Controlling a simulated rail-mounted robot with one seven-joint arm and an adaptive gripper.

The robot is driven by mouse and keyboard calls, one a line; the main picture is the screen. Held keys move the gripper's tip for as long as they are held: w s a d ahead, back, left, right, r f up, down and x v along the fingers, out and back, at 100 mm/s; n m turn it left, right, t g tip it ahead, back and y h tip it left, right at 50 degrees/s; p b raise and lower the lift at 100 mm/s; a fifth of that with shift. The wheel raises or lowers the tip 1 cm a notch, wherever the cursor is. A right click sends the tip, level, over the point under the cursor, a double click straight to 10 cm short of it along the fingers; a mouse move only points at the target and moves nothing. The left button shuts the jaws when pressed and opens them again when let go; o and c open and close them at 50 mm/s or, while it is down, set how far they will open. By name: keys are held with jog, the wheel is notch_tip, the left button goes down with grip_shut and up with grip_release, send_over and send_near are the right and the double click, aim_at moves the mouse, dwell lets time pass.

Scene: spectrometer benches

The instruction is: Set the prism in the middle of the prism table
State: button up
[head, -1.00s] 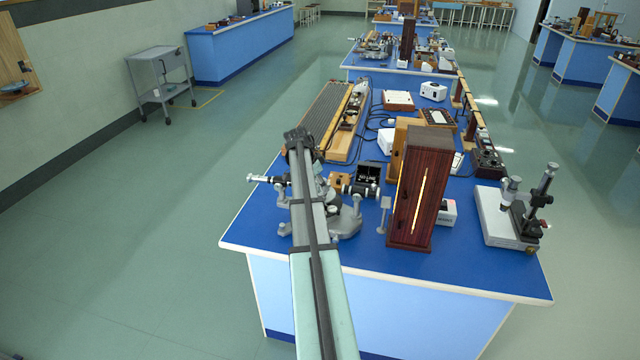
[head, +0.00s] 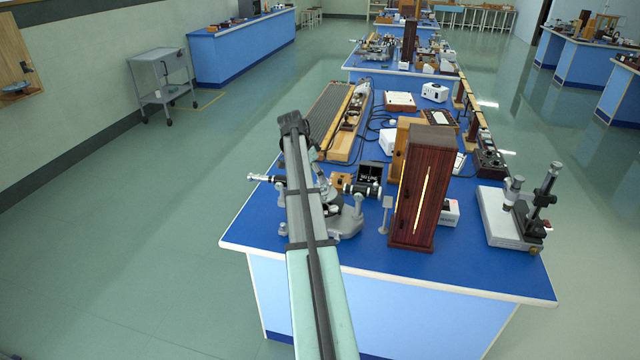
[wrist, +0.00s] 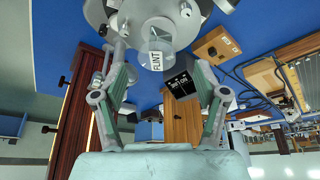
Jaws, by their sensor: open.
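The spectrometer (head: 345,222) stands at the near left of the blue bench. In the wrist view, its round grey prism table (wrist: 178,32) is at the top middle. The prism (wrist: 156,53), clear with a white FLINT label, appears over this table, between my fingers. I cannot tell whether it rests on the table or is centred there. My gripper (wrist: 158,58) is open, with one finger on either side of the prism. My arm hides part of the spectrometer in the head view, where the prism cannot be made out.
A tall dark wooden lamp housing (head: 424,190) with a glowing slit stands right of the spectrometer. A black sign box (head: 369,172) is close behind the spectrometer. A microscope-like instrument (head: 515,215) stands at the right edge. Bare blue bench lies along the front edge.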

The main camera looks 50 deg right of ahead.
jog(key=b+v, duration=0.1)
jog(key=v, duration=0.5)
jog(key=shift+r, duration=0.2)
jog(key=shift+w+a, duration=0.1)
